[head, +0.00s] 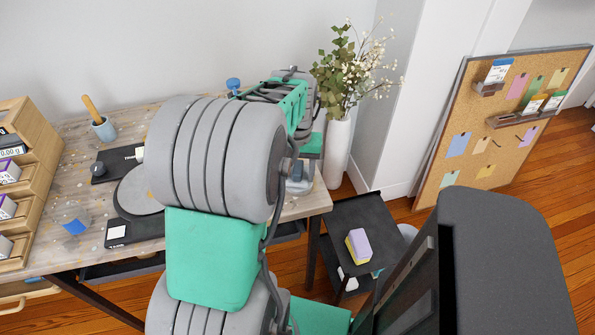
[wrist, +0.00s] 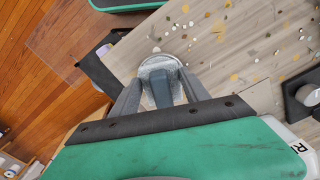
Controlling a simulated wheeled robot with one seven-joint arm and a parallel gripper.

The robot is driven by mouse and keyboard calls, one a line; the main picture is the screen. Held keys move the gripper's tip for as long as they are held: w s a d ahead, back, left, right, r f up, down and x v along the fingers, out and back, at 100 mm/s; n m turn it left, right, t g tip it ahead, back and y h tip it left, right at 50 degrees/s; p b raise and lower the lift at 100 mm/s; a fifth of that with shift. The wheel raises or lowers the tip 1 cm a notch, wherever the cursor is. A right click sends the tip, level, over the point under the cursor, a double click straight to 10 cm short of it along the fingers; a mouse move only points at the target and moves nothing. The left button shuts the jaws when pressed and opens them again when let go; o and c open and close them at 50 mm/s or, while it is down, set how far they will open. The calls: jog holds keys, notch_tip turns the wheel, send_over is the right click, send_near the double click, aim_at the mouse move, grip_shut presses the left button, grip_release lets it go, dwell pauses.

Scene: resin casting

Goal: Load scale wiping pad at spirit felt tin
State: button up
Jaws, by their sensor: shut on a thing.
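In the wrist view my gripper (wrist: 160,82) is shut on a grey-blue piece (wrist: 161,92), which looks like the wiping pad; its shape is mostly hidden between the fingers. A round, pale metallic tin (wrist: 157,63), probably the spirit felt tin, stands at the table edge just beyond the fingertips. The held piece overlaps the tin in this view; I cannot tell whether they touch.
A white vase (head: 337,150) stands behind the table's right end. A low black cart (head: 365,212) with a purple-yellow sponge (head: 358,245) stands at right.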

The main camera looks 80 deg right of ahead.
aim_at(297, 170)
jog(key=shift+f+b, duration=0.3)
jog(key=shift+f, duration=0.3)
dwell(0.9)
jog(key=shift+r+p, duration=2.8)
jog(key=shift+r, duration=0.75)
